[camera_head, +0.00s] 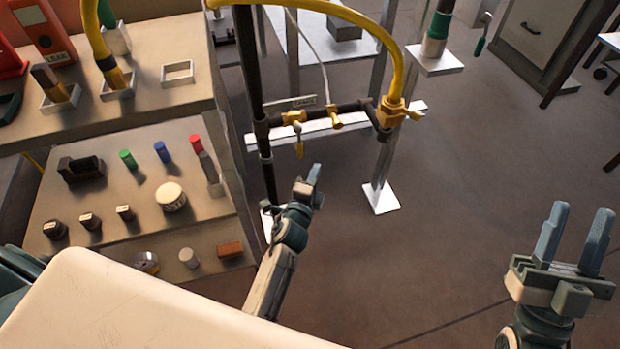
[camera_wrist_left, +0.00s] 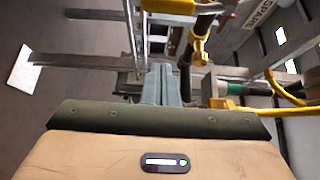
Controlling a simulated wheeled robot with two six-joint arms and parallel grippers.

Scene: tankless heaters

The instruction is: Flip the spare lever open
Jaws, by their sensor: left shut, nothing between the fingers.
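A white label reading SPARE (camera_head: 304,102) sits above a dark horizontal pipe with yellow brass valves. A yellow lever (camera_head: 299,149) hangs down from the left valve (camera_head: 293,117) below this label. The label also shows in the left wrist view (camera_wrist_left: 263,12), near a yellow lever (camera_wrist_left: 198,48). My left gripper (camera_head: 316,168) is shut and empty, below and slightly right of the hanging lever; I see a gap between them in the head view. Its closed fingers show in the left wrist view (camera_wrist_left: 161,68). My right gripper (camera_head: 582,208) is open and empty at the lower right.
A white rail (camera_head: 340,122) and metal posts stand behind the pipe. A yellow hose (camera_head: 350,17) arches down to the pipe's right end. Shelves (camera_head: 130,232) with small parts are at the left. The floor (camera_head: 440,230) between my grippers is clear.

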